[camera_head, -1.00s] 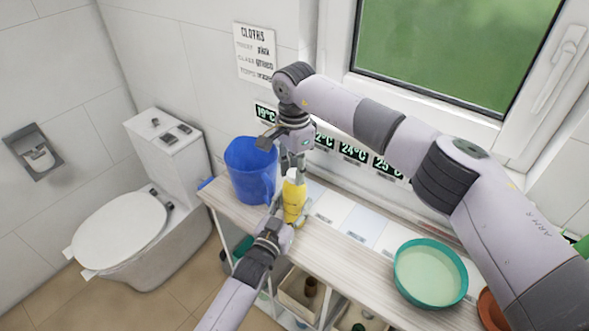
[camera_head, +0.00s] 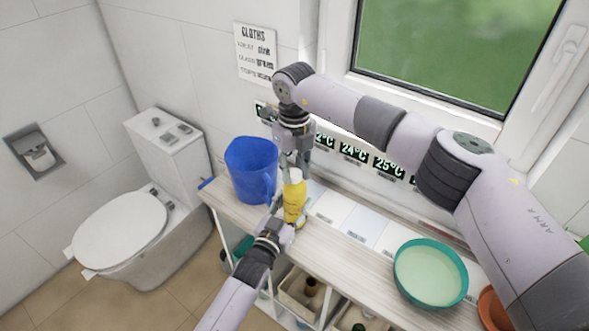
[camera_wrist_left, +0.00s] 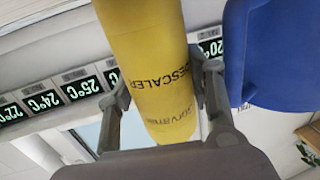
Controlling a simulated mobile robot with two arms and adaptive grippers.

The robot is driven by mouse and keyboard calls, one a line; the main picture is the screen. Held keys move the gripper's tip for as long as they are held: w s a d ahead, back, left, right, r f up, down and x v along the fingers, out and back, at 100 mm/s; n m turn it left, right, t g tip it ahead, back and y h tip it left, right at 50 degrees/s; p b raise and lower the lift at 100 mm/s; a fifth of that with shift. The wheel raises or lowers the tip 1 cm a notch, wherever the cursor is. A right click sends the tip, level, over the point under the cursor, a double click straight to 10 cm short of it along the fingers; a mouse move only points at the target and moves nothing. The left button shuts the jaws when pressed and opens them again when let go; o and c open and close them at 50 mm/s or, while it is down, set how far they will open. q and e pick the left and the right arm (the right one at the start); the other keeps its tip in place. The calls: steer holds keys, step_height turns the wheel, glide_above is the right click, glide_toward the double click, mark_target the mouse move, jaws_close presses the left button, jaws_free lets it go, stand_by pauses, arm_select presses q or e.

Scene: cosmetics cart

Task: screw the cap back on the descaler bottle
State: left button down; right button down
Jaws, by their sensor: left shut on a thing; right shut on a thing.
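The yellow descaler bottle (camera_head: 294,202) stands upright above the near left part of the counter. It also fills the middle of the left wrist view (camera_wrist_left: 155,70), with its lettering readable. My left gripper (camera_head: 284,212) is shut on the bottle's body, one finger on each side, as the left wrist view also shows. A white cap (camera_head: 295,175) is at the bottle's top. My right gripper (camera_head: 293,167) reaches down from above and is shut on the cap. The fingers partly hide the cap, so I cannot tell how it sits on the neck.
A blue pitcher (camera_head: 250,170) stands close to the left of the bottle. A teal basin (camera_head: 430,245) with pale liquid and an orange pot (camera_head: 490,310) stand at the right. A toilet (camera_head: 120,228) is at the left.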

steer(key=m, duration=0.4)
steer(key=shift+w+m, duration=0.1)
steer(key=shift+m, duration=0.3)
steer(key=c, duration=1.2)
jaws_free()
steer(key=shift+c, duration=0.2)
steer(key=shift+r, duration=2.3)
steer(key=shift+c, duration=0.4)
steer(key=n, duration=0.2)
steer(key=r+n, duration=0.1)
steer(key=n, duration=0.3)
steer(key=shift+r+n, duration=0.4)
steer(key=n, duration=0.2)
steer(key=r+n, duration=0.1)
steer(key=n, duration=0.3)
steer(key=shift+r, duration=0.3)
